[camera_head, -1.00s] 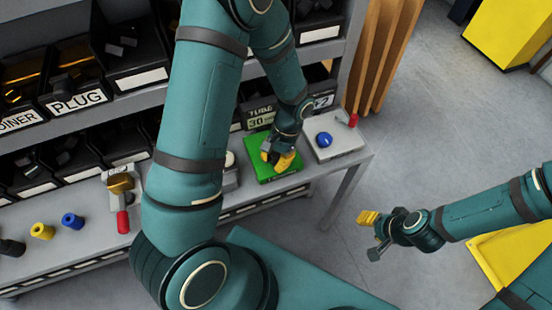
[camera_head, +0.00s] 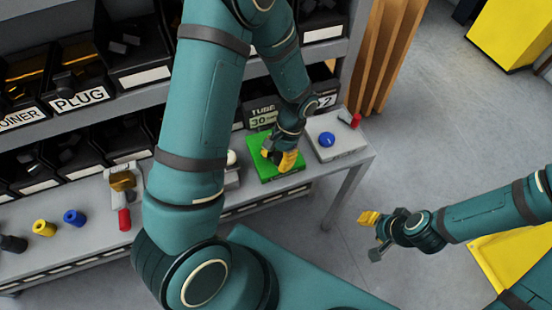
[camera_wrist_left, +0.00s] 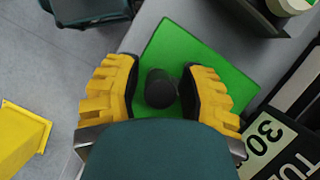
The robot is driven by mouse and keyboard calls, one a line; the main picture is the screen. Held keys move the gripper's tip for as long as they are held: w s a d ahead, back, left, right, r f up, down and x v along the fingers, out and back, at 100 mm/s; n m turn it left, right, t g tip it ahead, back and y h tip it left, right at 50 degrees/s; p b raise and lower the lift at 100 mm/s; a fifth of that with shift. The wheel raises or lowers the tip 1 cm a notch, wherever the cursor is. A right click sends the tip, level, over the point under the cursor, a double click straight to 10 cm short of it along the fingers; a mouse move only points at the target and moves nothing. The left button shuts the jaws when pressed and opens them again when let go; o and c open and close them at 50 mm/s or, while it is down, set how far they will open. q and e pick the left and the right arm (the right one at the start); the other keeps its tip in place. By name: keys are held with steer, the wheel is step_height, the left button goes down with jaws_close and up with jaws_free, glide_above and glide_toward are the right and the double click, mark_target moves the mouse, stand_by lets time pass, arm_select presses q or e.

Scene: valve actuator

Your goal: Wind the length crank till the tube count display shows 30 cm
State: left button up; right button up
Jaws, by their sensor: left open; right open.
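My left gripper (camera_head: 277,157) is open over a green plate (camera_head: 259,168) on the bench. In the left wrist view its yellow fingers (camera_wrist_left: 158,92) stand on either side of a dark round crank knob (camera_wrist_left: 160,88) above the green plate (camera_wrist_left: 195,50). The right finger is very close to the knob; I cannot tell if it touches. The display (camera_head: 262,119) behind the plate reads "TUBE" and 30; the 30 also shows in the left wrist view (camera_wrist_left: 262,133). Its unit is not readable. My right gripper (camera_head: 373,235) is open and empty, away from the bench over the floor.
A white knob (camera_head: 232,157) is to the left. Black bins (camera_head: 80,85) line the shelf. A red-handled device (camera_head: 124,219) and colored cylinders (camera_head: 74,217) are farther left.

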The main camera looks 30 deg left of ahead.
arm_select(q)
steer(key=v, duration=1.1)
steer(key=shift+r, duration=0.25)
arm_select(e)
steer(key=shift+s, duration=0.1)
